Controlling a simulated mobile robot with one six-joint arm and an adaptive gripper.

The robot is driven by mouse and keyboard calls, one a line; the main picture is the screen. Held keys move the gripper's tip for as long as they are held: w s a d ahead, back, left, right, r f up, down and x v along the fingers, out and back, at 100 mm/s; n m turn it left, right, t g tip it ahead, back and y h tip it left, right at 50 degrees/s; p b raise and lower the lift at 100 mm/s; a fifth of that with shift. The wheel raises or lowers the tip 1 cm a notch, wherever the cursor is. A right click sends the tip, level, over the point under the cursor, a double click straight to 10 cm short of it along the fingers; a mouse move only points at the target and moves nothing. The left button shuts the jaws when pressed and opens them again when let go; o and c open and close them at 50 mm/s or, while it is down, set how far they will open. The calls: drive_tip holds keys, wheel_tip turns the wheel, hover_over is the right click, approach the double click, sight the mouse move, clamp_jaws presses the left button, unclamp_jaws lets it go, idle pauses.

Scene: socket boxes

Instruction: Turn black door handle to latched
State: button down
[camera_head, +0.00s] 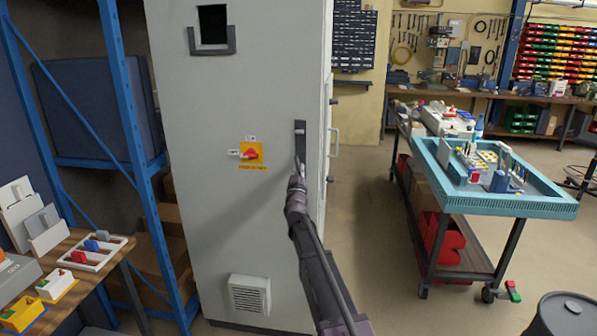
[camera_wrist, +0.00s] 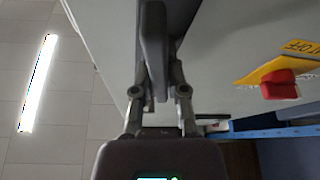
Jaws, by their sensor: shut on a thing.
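The black door handle (camera_head: 300,138) is upright on the right side of the grey cabinet door (camera_head: 215,200). My gripper (camera_head: 298,170) is at the handle's lower part, reaching up from below. In the wrist view the handle (camera_wrist: 154,42) runs between the two fingers of my gripper (camera_wrist: 158,78), which are shut on it. The fingers hide part of the handle's lower end. I cannot tell whether the handle is fully flush with its plate.
A red rotary switch on a yellow plate (camera_head: 250,154) sits left of the handle; its red knob (camera_wrist: 279,84) also shows in the wrist view. A blue shelf rack (camera_head: 130,100) stands left. A teal-topped cart (camera_head: 500,200) stands right, with open floor between it and the cabinet.

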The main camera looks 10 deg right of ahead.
drive_tip(key=shift+m+g+h, duration=0.3)
drive_tip(key=shift+m+h, duration=0.8)
drive_tip(key=shift+m, duration=1)
drive_tip(key=c, duration=0.7)
unclamp_jaws()
drive_tip(key=shift+d, duration=0.1)
drive_tip(key=shift+o, duration=0.2)
drive_tip(key=shift+n+y, duration=0.3)
drive_tip(key=shift+n, duration=0.3)
